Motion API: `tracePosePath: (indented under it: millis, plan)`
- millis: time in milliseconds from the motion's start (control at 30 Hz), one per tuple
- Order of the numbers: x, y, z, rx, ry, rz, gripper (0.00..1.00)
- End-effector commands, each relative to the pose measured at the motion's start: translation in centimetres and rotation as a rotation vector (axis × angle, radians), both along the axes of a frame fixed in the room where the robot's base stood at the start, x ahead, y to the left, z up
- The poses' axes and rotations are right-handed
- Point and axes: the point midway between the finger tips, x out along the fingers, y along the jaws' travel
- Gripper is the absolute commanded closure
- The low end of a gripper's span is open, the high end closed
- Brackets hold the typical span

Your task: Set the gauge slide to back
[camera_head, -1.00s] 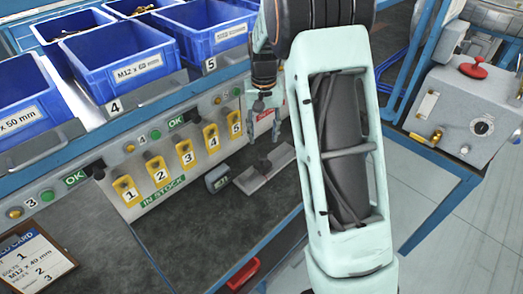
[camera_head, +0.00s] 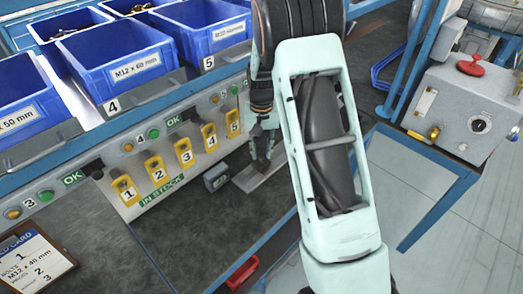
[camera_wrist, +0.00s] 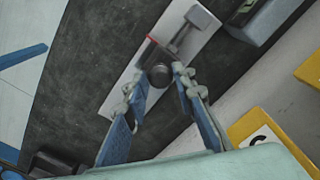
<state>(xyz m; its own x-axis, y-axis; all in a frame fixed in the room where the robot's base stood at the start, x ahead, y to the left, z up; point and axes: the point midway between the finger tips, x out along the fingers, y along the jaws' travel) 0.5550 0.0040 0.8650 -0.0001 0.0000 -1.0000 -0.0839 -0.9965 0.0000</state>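The gauge is a pale plate (camera_wrist: 124,92) on the dark bench mat, and it also shows in the head view (camera_head: 250,184). A grey bolt-shaped piece (camera_wrist: 190,30) and a short red mark lie along it. A dark round knob (camera_wrist: 160,76), seemingly the gauge slide, stands near the plate's middle. My gripper (camera_wrist: 158,79) is open, pointing down over the plate, with the knob between its fingertips in the wrist view. I cannot tell whether the fingers touch it. In the head view my gripper (camera_head: 263,160) partly hides the plate, and the knob cannot be made out.
A small grey display box (camera_head: 217,177) stands just left of the plate. Yellow numbered tags (camera_head: 184,152) line the rack front behind. Blue bins (camera_head: 118,60) sit above. The mat's left part is mostly clear.

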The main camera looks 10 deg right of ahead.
Motion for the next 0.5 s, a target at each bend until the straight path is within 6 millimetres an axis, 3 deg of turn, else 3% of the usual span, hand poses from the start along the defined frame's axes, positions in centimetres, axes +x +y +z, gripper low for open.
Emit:
tracePosePath:
  millis: [200, 500]
  plan:
    - [0.01, 0.01, 0.03, 0.000, 0.000, 0.000, 1.00]
    - [0.38, -0.56, -0.02, 0.000, -0.001, -0.002, 1.00]
